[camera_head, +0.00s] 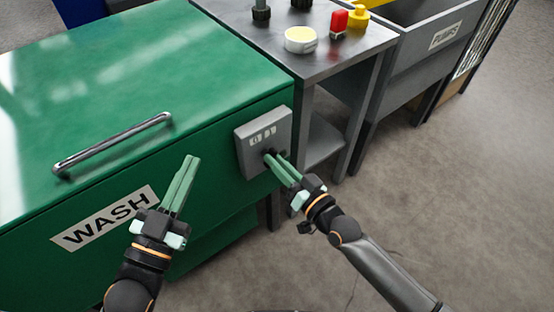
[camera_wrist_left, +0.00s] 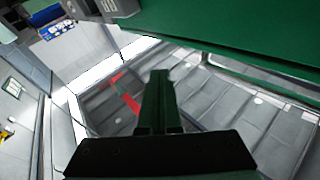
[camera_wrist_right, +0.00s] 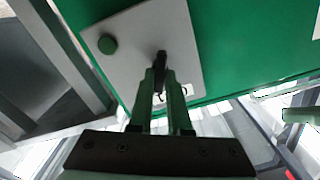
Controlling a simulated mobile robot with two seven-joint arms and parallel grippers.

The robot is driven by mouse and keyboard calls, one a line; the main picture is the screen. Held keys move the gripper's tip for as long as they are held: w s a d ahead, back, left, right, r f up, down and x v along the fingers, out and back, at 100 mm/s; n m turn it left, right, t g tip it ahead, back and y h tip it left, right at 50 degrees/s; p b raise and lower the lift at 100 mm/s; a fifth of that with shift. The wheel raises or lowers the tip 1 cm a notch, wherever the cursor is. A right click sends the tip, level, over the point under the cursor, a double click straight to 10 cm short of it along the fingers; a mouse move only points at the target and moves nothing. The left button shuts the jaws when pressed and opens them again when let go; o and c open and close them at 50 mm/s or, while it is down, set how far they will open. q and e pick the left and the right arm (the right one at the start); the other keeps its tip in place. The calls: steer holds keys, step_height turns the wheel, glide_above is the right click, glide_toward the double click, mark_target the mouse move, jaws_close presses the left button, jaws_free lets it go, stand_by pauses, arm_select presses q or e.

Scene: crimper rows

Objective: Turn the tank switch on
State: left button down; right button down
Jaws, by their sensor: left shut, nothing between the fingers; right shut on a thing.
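The green wash tank (camera_head: 80,110), with a WASH label (camera_head: 105,216) and a metal handle (camera_head: 112,146), fills the left of the head view. A grey switch box (camera_head: 250,136) sits on its right end. In the right wrist view the box plate (camera_wrist_right: 135,45) carries a green round button (camera_wrist_right: 107,44) and a black switch knob (camera_wrist_right: 160,65). My right gripper (camera_head: 272,160) is at the box, its fingers (camera_wrist_right: 160,85) shut on the black knob. My left gripper (camera_head: 190,162) is shut and empty in front of the tank; its fingers show in the left wrist view (camera_wrist_left: 160,80).
A grey metal table (camera_head: 340,50) stands right of the tank, holding a round white-and-yellow thing (camera_head: 300,39), a red thing (camera_head: 338,23) and a yellow one (camera_head: 358,16). A grey bin labelled PUMPS (camera_head: 445,36) is beyond. The floor (camera_head: 460,190) at right is clear.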

arm_select(q)
steer(key=shift+f, duration=0.6)
arm_select(e)
steer(key=shift+m, duration=0.6)
arm_select(q)
steer(key=shift+g, duration=0.3)
arm_select(e)
steer(key=c, duration=0.9)
jaws_free()
steer(key=shift+o, duration=0.2)
arm_select(q)
step_height(320, 180, down, 12)
steer(key=s+n+g+y+p, duration=0.1)
steer(key=n+g+y+p, duration=0.1)
steer(key=g, duration=0.2)
steer(key=shift+s+a+r+g, duration=0.15)
steer(key=shift+s+a+g, duration=0.15)
steer(key=shift+g, duration=0.1)
arm_select(e)
steer(key=v, duration=1.2)
steer(key=shift+s+d, duration=0.15)
steer(key=shift+s, duration=0.05)
